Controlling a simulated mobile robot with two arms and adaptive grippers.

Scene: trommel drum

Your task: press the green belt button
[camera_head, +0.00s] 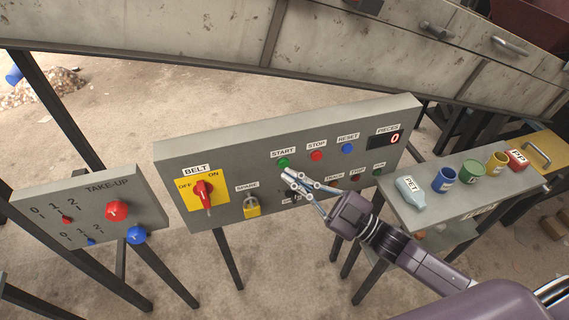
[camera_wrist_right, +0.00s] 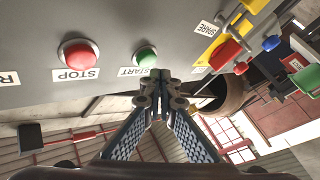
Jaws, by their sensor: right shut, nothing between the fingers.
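The green START button (camera_head: 283,162) sits on the grey control panel (camera_head: 225,145), under its START label. My right gripper (camera_head: 288,173) is shut and empty, with its fingertips just below the green button in the head view. In the right wrist view the green button (camera_wrist_right: 146,56) shows just beyond the closed fingertips (camera_wrist_right: 160,76). I cannot tell whether the tips touch it. The red STOP button (camera_head: 316,155) is beside it. My left gripper is not in view.
The panel also has a blue RESET button (camera_head: 348,148), a red BELT switch (camera_head: 204,193) and a yellow padlock (camera_head: 251,207). A take-up panel (camera_head: 90,207) stands at left. A grey shelf (camera_head: 420,218) with several labelled containers stands at right.

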